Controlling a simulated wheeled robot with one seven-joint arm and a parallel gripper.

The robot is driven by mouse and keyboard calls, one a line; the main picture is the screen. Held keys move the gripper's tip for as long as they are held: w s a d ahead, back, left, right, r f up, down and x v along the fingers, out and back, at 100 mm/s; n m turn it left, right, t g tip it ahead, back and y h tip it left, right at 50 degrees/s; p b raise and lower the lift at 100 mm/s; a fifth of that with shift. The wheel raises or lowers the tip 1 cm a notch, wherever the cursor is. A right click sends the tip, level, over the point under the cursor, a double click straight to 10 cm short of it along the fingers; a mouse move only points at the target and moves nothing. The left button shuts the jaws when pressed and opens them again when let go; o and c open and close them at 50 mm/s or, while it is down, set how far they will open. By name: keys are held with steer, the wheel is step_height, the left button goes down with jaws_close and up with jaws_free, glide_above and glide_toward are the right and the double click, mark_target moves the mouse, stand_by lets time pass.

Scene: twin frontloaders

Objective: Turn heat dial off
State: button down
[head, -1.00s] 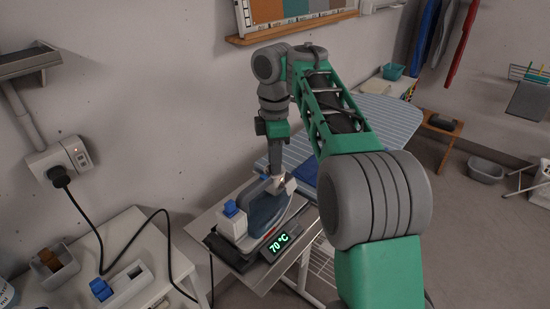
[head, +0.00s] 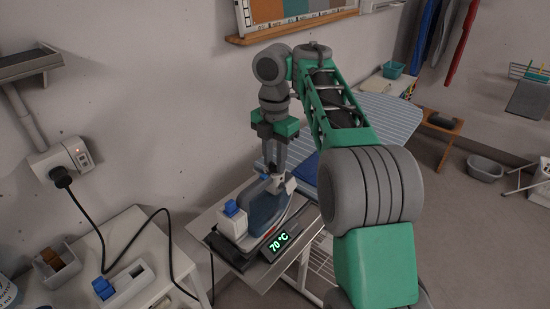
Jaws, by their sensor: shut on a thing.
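An iron (head: 264,212) with a blue-grey body and a white rear stands on a metal rest (head: 225,250) at the end of the ironing board. A blue cap (head: 231,207) sits on its rear. A display (head: 279,241) beside it reads 70 °C in green. My gripper (head: 274,184) points down at the top of the iron, near its front. It is shut on a small part there, which appears to be the heat dial. The fingers hide most of it, and its setting cannot be read.
The ironing board (head: 385,118) extends behind my arm. A white table (head: 125,250) at the left holds a blue-and-white device (head: 122,284). A black cord (head: 169,245) runs from the wall socket (head: 62,160) across the table. Open floor lies at the right.

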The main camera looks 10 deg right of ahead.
mark_target(274, 164)
stand_by(0.4)
steer(key=c, duration=1.1)
jaws_free()
steer(key=shift+r, duration=0.1)
step_height(274, 164, up, 8)
steer(key=p, duration=0.7)
steer(key=shift+f, duration=0.2)
